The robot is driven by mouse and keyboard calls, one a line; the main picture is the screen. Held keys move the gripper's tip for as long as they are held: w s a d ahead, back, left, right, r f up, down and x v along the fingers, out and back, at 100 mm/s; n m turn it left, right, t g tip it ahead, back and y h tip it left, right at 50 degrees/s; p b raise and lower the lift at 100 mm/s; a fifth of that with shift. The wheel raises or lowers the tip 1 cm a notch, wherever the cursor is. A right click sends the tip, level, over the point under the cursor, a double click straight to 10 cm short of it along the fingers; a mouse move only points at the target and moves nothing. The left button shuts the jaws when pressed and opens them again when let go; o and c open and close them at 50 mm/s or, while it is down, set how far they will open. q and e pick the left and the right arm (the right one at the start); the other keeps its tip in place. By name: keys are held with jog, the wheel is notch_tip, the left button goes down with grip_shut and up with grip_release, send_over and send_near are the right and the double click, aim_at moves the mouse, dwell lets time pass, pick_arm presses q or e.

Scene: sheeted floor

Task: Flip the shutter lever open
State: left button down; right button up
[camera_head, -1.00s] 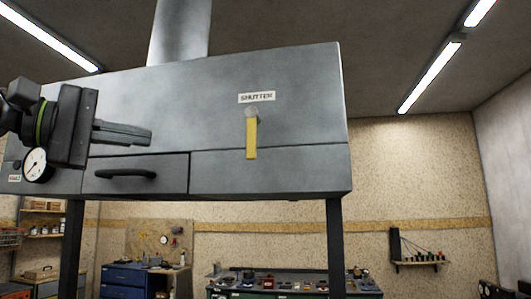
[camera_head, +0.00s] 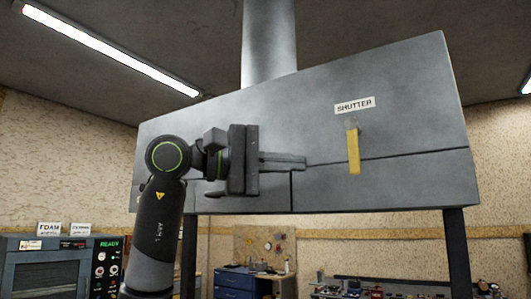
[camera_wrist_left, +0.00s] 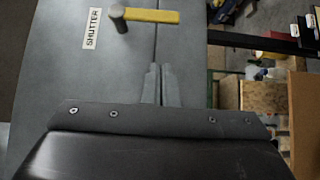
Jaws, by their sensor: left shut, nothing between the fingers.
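The shutter lever (camera_head: 353,151) is a yellow bar hanging straight down from a round pivot on the front of a grey metal hood (camera_head: 410,110). A white SHUTTER label (camera_head: 355,104) is above it. My left gripper (camera_head: 304,162) is shut and empty, with its fingers pointing right, left of the lever and apart from it. In the left wrist view the lever (camera_wrist_left: 152,16) lies sideways at the top, beyond the shut fingertips (camera_wrist_left: 160,70). My right gripper is not in view.
The hood's lower panel seam (camera_head: 420,153) runs just behind the lever's lower part. Dark legs (camera_head: 457,250) hold the hood up. A machine with a READY display (camera_head: 108,243) stands at lower left. The hood front around the lever is clear.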

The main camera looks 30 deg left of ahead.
aim_at(356, 148)
pick_arm(q)
jog(key=d, duration=0.1)
jog(key=w+d+p, duration=0.1)
jog(key=d, duration=0.1)
jog(key=w+d+p, duration=0.1)
jog(key=d, duration=0.1)
jog(key=shift+d+r, duration=0.1)
jog(key=shift+s+d, duration=0.1)
jog(key=shift+d, duration=0.45)
jog(key=shift+a, duration=0.1)
jog(key=shift+d+f+n+b, duration=0.2)
jog(key=shift+f+n+b, duration=0.05)
jog(key=shift+n+b, duration=0.1)
